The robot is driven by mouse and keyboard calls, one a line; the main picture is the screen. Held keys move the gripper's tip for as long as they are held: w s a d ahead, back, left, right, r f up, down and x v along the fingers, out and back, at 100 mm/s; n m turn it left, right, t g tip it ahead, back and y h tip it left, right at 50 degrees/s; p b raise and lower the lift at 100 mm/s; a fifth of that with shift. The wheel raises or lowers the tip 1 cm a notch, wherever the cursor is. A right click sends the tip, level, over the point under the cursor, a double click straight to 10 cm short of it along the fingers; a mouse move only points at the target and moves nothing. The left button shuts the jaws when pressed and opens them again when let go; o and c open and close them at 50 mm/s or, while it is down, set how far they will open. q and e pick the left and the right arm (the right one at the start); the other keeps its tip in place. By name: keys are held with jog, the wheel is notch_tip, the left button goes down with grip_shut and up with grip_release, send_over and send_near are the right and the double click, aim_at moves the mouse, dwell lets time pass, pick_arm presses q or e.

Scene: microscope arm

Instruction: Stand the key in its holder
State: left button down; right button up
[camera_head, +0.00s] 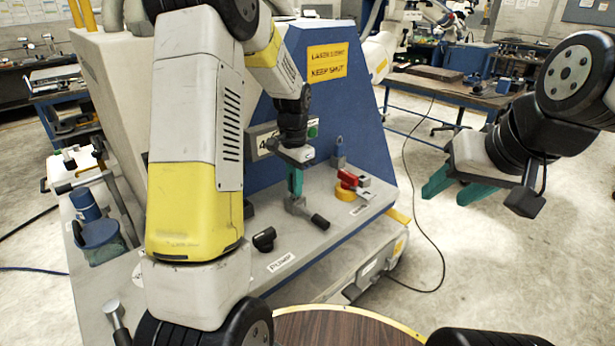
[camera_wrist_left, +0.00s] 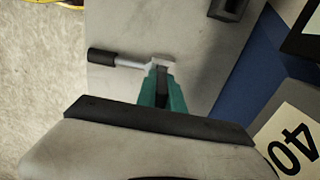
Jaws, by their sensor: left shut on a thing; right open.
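The key appears to be the grey piece with a black handle (camera_head: 320,222); in the left wrist view its black handle (camera_wrist_left: 103,55) points left and its grey shaft runs to a short crosspiece at the fingertips. My left gripper (camera_head: 294,192) points down with its teal fingers shut on the crosspiece end. The key lies sideways, close over the grey bench top; I cannot tell if it touches it. A short black hollow cylinder (camera_head: 264,239) by a white label may be the holder, but I cannot tell for sure. My right gripper (camera_head: 456,190) is open and empty, right of the bench.
A red clamp (camera_head: 350,179) on a yellow disc and a grey post (camera_head: 338,154) stand behind the key. A blue panel (camera_head: 362,110) with a yellow sign rises behind. My left arm hides the bench's left middle. A round brown table (camera_head: 340,329) is at the front.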

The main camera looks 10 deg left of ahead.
pick_arm(q)
jog(key=shift+f, duration=0.3)
jog(key=shift+f, duration=0.15)
jog(key=c, duration=1.5)
grip_release()
jog(key=shift+o, duration=0.2)
notch_tip(320, 180, up, 8)
jog(key=shift+d+f, duration=0.1)
jog(key=shift+f, duration=0.1)
jog(key=s+r+n+t+h, duration=0.1)
jog(key=s+r+n+t, duration=0.3)
jog(key=s+r, duration=0.85)
jog(key=s+d+n+t+h, duration=0.1)
jog(key=s+d+n+t, duration=0.1)
jog(key=s, duration=0.9)
jog(key=shift+s+f+n, duration=0.3)
jog(key=shift+f+n, duration=0.05)
jog(key=shift+n, duration=0.15)
